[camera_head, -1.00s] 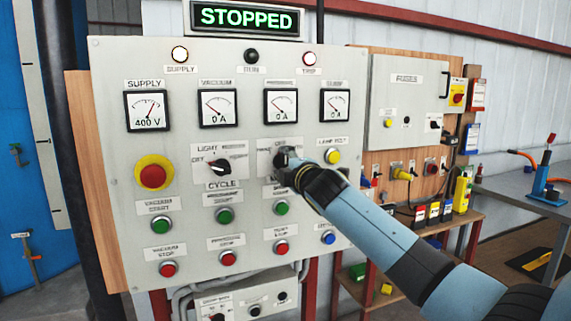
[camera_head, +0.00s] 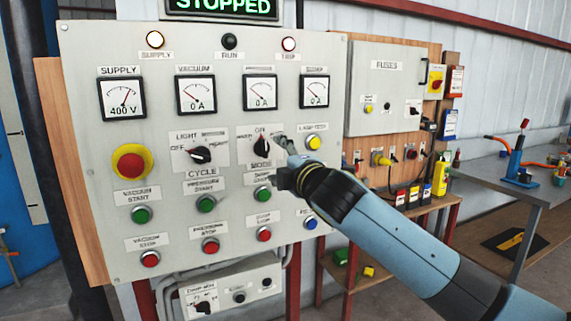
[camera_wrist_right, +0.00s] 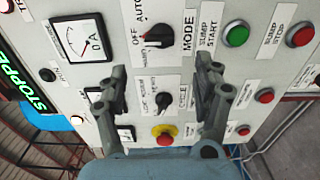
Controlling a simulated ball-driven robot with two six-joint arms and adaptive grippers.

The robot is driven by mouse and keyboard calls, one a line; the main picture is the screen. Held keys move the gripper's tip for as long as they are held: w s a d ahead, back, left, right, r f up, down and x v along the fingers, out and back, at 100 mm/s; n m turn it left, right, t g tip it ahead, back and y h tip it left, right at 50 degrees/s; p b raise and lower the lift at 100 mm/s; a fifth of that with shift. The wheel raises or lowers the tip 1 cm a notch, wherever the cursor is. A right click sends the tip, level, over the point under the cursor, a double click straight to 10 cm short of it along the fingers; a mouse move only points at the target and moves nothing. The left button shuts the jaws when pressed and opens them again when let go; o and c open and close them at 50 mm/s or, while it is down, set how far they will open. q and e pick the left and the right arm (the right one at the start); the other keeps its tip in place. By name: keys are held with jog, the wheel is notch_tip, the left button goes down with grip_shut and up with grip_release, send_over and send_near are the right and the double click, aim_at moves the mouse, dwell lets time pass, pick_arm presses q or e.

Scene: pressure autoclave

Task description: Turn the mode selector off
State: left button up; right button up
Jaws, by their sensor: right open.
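The mode selector (camera_head: 262,147) is a black knob on the grey control panel, with labels around it and MODE below. Its handle stands about upright, toward the OFF label. It also shows in the right wrist view (camera_wrist_right: 157,38), where its handle lies toward OFF. My right gripper (camera_head: 284,163) is just right of the selector in the head view, in front of the panel and apart from the knob. In the right wrist view its two fingers (camera_wrist_right: 158,92) are spread with nothing between them. My left gripper is not in view.
The cycle selector (camera_head: 200,154) sits left of the mode selector. A red emergency button (camera_head: 131,165), several green and red push buttons and dial gauges share the panel. A fuse box (camera_head: 383,90) stands to the right, and a workbench (camera_head: 515,184) beyond it.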

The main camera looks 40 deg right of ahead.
jog(key=v, duration=0.3)
jog(key=shift+w, duration=0.1)
dwell(0.3)
jog(key=s+f+m+g+b, duration=0.1)
jog(key=s+f+g+b, duration=0.3)
jog(key=f, duration=1.4)
jog(key=s+f+m+g+y+b, duration=0.15)
jog(key=s+f+b, duration=0.4)
jog(key=f, duration=1.15)
jog(key=s+f+m+g+h+b, duration=0.1)
jog(key=s+f+m+g+b, duration=0.3)
jog(key=f, duration=1.4)
jog(key=s+a+f+m+g+y+b, duration=0.1)
jog(key=s+a+f+g+b, duration=0.15)
jog(key=s+f, duration=0.75)
jog(key=s+a+f+m+g+y+b, duration=0.1)
jog(key=s+f+b, duration=0.2)
jog(key=s+f, duration=0.7)
jog(key=s+a+f+m+g, duration=0.2)
jog(key=s+f+m, duration=0.1)
jog(key=s, duration=0.6)
jog(key=s+a+f+m+g+b, duration=0.1)
jog(key=s+f, duration=0.4)
jog(key=s, duration=0.5)
jog(key=a+m, duration=0.1)
jog(key=m, duration=0.1)
jog(key=shift+s+f+m+g+y, duration=0.25)
jog(key=shift+f+m+g+y, duration=0.05)
jog(key=shift+m+g+y, duration=0.1)
